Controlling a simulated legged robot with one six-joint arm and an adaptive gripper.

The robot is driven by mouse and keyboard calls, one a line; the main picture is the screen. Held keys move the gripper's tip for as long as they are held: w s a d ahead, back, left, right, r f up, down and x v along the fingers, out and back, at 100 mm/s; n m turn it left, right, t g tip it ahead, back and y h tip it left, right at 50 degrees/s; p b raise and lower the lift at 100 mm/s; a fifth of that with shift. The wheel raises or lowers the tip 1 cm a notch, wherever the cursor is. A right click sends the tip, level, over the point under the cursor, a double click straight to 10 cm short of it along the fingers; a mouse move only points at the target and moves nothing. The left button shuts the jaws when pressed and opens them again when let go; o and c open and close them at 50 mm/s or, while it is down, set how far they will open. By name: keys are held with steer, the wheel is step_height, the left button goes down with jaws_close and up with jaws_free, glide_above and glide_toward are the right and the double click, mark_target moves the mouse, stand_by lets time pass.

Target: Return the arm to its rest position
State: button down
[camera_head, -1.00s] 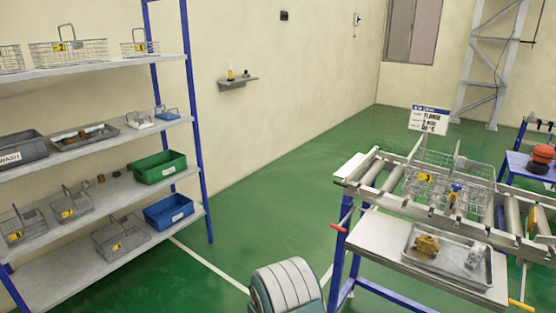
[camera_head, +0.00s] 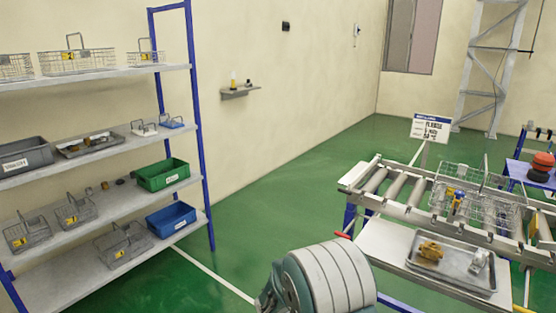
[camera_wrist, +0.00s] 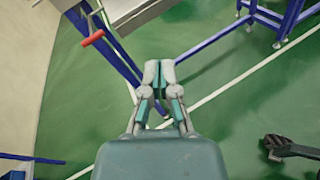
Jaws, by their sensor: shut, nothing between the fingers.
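My gripper (camera_wrist: 159,68) shows in the wrist view with its fingertips together and nothing between them. It hangs over the green floor (camera_wrist: 220,65), near a blue table leg and a white floor line. In the head view only part of my arm (camera_head: 325,280) shows, a rounded grey and white link at the bottom centre. The gripper itself is hidden from the head view.
A roller conveyor (camera_head: 400,190) with wire baskets (camera_head: 485,205) stands at the right. Below it a metal tray (camera_head: 452,262) holds brass and silver parts. A red handle (camera_wrist: 92,38) juts out near my gripper. A shelf rack (camera_head: 100,145) stands left. Open floor lies between.

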steer(key=s+d+r+m+g+y, duration=0.2)
steer(key=s+d+r+m+g, duration=0.15)
steer(key=s+r+m, duration=0.35)
steer(key=s+d+r+m+g+y, duration=0.25)
steer(key=s+d+r+m, duration=0.2)
steer(key=s, duration=0.45)
steer(key=s+a+r+m+t+y, duration=0.1)
steer(key=s+a+r+m+y, duration=0.2)
steer(key=s, duration=0.5)
steer(key=s+a+r+m+t+y, duration=0.2)
steer(key=s+a+r+m+y, duration=0.1)
steer(key=s+m+y, duration=0.3)
steer(key=shift+s+a+r, duration=0.15)
steer(key=shift+s+a, duration=0.3)
steer(key=shift+s, duration=0.7)
